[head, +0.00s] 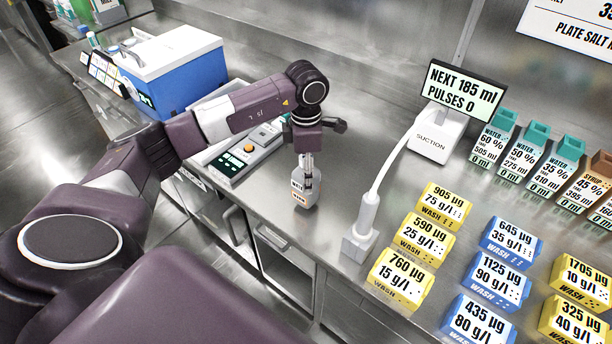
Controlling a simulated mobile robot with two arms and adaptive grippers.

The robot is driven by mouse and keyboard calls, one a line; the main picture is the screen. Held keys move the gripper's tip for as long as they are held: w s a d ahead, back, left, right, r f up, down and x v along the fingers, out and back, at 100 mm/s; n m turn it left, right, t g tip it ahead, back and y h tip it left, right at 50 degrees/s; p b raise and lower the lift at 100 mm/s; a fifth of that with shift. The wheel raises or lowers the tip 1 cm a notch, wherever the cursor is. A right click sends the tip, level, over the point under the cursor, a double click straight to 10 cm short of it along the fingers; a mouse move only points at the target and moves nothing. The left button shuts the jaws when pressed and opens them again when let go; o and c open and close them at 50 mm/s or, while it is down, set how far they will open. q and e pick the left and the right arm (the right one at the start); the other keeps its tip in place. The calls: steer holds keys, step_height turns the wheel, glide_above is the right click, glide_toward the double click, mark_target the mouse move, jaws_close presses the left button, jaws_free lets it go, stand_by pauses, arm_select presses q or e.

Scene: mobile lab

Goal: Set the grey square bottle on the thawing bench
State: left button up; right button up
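A small grey bottle (298,197) with a pale label and dark print shows near the middle of the head view, upright near the front edge of the steel bench (335,180). My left gripper (306,168) comes down from above with its fingers around the top of the bottle. The fingers look closed on it and hide its neck. I cannot tell whether the bottle's base touches the bench. No label marks out which surface is the thawing bench. My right gripper is not in view.
Behind my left arm are a control box (243,153) with buttons and a blue-and-white container (180,75). To the right stand a white suction unit (436,135), a white nozzle post (362,220), yellow wash blocks (397,278) and blue wash blocks (510,242). Bare steel lies right of the bottle.

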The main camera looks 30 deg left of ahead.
arm_select(q)
steer(key=shift+f, duration=0.9)
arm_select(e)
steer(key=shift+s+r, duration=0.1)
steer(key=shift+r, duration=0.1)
arm_select(q)
steer(key=shift+f, duration=0.2)
steer(key=o, duration=1.4)
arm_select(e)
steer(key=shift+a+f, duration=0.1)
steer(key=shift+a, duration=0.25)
arm_select(q)
steer(key=shift+o, duration=0.2)
steer(key=shift+r, duration=0.1)
